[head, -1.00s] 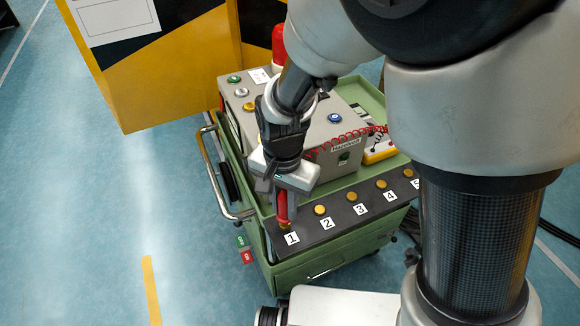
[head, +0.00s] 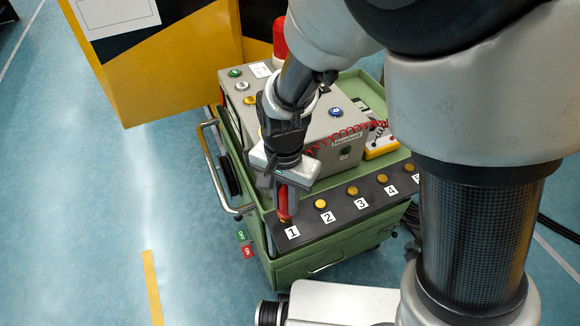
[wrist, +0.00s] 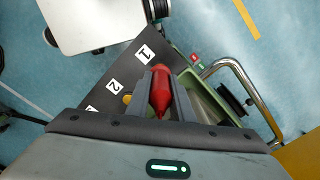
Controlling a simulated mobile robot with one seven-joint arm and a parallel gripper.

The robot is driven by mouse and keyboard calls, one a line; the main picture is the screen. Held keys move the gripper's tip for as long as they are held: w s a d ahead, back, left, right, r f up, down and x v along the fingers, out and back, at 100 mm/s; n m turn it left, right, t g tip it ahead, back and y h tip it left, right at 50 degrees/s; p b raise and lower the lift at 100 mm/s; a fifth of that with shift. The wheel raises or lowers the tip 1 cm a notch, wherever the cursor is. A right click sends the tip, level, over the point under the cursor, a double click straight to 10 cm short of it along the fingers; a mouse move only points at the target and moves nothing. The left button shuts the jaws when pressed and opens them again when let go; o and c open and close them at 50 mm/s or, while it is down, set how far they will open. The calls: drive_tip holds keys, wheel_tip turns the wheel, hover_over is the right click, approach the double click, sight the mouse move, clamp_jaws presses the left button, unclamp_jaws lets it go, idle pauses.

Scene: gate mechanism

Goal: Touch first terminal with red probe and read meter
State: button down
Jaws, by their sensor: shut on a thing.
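My gripper (head: 283,187) is shut on the red probe (head: 283,204), which points down at the near left corner of the cart's dark terminal strip. The probe's lower end is at the first terminal (head: 286,220), by the label 1. A little of the gold terminal shows there; I cannot tell whether the tip touches it.
More gold terminals, such as the second (head: 320,204), run rightward along the strip. A grey box (head: 335,160) with buttons and a red coiled cable (head: 340,137) stands behind my gripper. The cart has a metal handle (head: 213,170) at left. A yellow-black cabinet (head: 170,75) stands behind.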

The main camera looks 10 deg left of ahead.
sight(285, 190)
drive_tip(key=shift+r+p, duration=2.3)
drive_tip(key=shift+r, duration=0.25)
